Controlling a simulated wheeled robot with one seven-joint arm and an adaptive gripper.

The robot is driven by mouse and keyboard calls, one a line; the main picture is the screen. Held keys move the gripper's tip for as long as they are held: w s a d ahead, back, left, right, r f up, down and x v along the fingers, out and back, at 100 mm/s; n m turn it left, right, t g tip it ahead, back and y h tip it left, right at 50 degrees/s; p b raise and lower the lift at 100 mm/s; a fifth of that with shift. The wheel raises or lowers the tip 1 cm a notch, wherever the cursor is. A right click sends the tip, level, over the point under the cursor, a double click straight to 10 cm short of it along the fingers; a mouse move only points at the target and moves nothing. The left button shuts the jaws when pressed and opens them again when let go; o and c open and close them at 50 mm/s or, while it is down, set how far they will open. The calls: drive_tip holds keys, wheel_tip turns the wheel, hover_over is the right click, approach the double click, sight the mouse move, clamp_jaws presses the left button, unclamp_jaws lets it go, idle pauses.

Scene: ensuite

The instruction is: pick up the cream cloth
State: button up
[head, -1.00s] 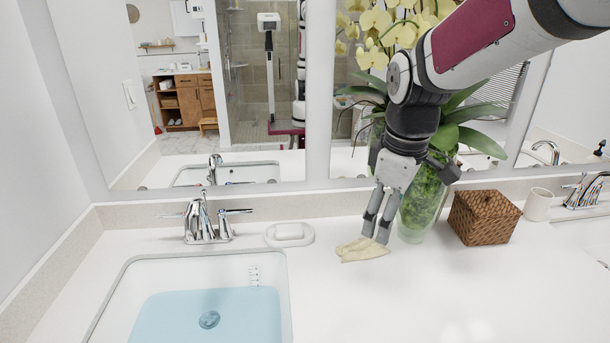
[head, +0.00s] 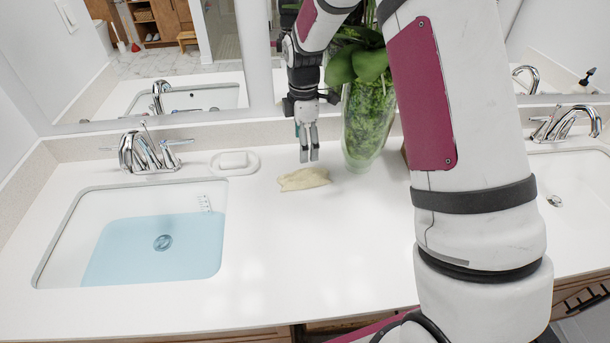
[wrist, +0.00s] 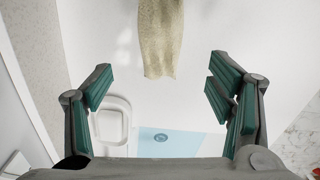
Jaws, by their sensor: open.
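The cream cloth (head: 304,180) lies crumpled on the white counter, right of the soap dish. My gripper (head: 309,157) is above the counter just behind the cloth, fingers pointing down. In the wrist view the cloth (wrist: 160,38) shows at the top middle, beyond the open fingers of my gripper (wrist: 158,85). Nothing is between the fingers, and the cloth looks apart from them.
A glass vase of greenery (head: 368,125) stands close right of my gripper. A soap dish (head: 234,163) and the faucet (head: 148,153) are to the left, behind a basin with blue water (head: 155,250). My arm covers much of the right side. The counter in front of the cloth is clear.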

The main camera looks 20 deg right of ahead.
sight(304, 174)
wheel_tip(304, 174, down, 10)
drive_tip(key=shift+f+p, duration=0.2)
drive_tip(key=shift+p, duration=0.8)
drive_tip(key=shift+c, duration=0.2)
drive_tip(key=c, duration=1.1)
